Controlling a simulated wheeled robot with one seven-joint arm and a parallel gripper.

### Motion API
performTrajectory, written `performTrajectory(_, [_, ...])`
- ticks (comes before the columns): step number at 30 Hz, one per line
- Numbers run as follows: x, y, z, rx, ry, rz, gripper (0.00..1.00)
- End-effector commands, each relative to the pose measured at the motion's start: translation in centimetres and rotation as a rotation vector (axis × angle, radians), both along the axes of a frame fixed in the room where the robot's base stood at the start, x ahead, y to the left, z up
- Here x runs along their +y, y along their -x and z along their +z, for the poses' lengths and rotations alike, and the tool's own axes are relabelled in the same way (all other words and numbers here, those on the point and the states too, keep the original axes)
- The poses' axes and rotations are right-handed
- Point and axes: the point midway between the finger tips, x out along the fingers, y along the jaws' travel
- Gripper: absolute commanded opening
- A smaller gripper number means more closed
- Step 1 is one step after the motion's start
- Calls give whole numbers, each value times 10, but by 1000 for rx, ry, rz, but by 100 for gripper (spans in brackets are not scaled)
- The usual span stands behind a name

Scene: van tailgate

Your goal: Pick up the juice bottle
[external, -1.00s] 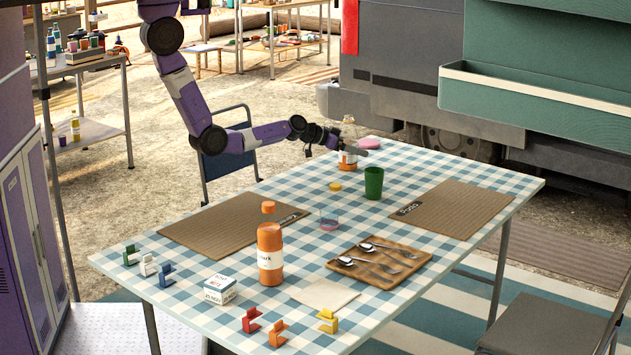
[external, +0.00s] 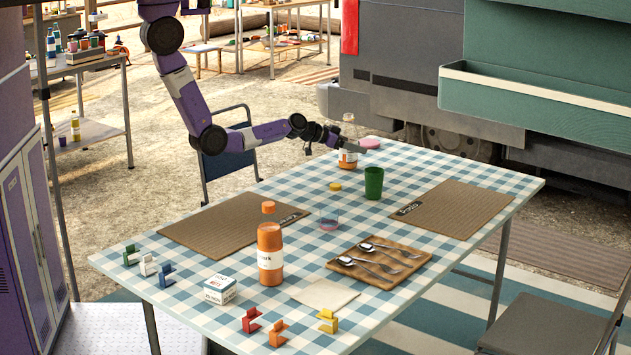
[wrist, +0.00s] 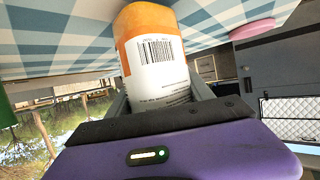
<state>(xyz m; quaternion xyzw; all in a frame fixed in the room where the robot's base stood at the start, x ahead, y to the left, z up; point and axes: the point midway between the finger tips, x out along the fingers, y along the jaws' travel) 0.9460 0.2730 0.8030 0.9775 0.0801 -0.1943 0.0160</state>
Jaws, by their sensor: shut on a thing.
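The juice bottle (external: 347,159), clear at the top with an orange lower part and a white label, is at the far edge of the checked table. My gripper (external: 350,147) reaches it from the left and is shut on it. In the wrist view, the bottle (wrist: 155,62) shows its orange end and a white label with a barcode between my gripper's fingers (wrist: 160,103). The bottle looks upright in the external view. I cannot tell whether its base touches the table. My fingers hide part of its middle.
An orange bottle (external: 270,250) with an orange cap stands near the front. A green cup (external: 373,183), a yellow lid (external: 335,187) and a pink disc (external: 369,143) are near the held bottle. A wooden tray (external: 345,266) holds cutlery. Brown mats (external: 460,209) lie flat.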

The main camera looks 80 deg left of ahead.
Motion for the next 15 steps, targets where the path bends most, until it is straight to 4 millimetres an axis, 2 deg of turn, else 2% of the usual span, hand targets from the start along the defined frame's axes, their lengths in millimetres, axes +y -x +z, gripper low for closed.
performTrajectory(8, [0, 0, 23, -3, -2, 1, 5])
performTrajectory(15, [0, -1, 50, -4, -2, -1, 5])
